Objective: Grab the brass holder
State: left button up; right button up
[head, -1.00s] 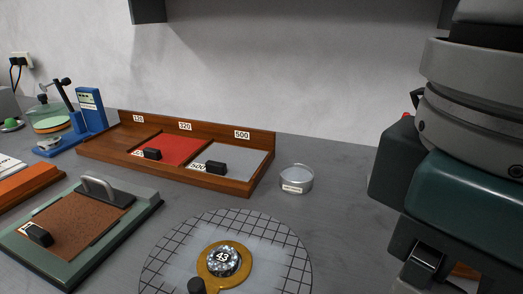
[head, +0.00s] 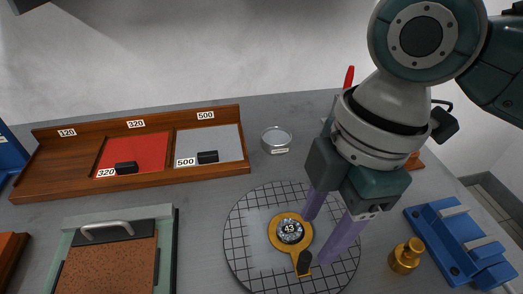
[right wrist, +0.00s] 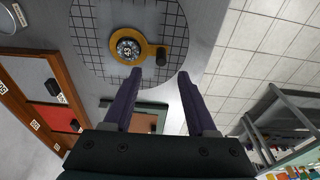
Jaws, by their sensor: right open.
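The brass holder (head: 275,236) is a flat brass-coloured ring with a black-tipped handle (head: 304,263). It lies on a round gridded plate (head: 248,262) and carries a speckled disc marked 43 (head: 290,230). The holder also shows in the right wrist view (right wrist: 117,54), near the top. My right gripper (head: 316,238) is open, its purple fingers reaching down at the right side of the holder. In the right wrist view the fingertips (right wrist: 160,72) are apart with nothing held between them; the handle shows near the left finger. My left gripper is not in view.
A brass knobbed piece (head: 405,257) stands right of the plate, beside a blue fixture (head: 460,245). A clear round dish (head: 277,140) is behind the plate. A wooden tray (head: 70,180) and a green-framed board (head: 168,240) are at left.

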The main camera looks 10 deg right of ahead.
aim_at(306, 255)
notch_tip(306, 255, down, 2)
jog(key=shift+f, duration=0.15)
jog(key=f, duration=0.3)
jog(key=a+f, duration=0.1)
jog(key=f, duration=0.1)
jog(key=shift+s+f+b, duration=0.15)
jog(key=shift+f+b, duration=0.05)
jog(key=shift+b, duration=0.15)
grip_shut()
jog(key=shift+r, duration=0.1)
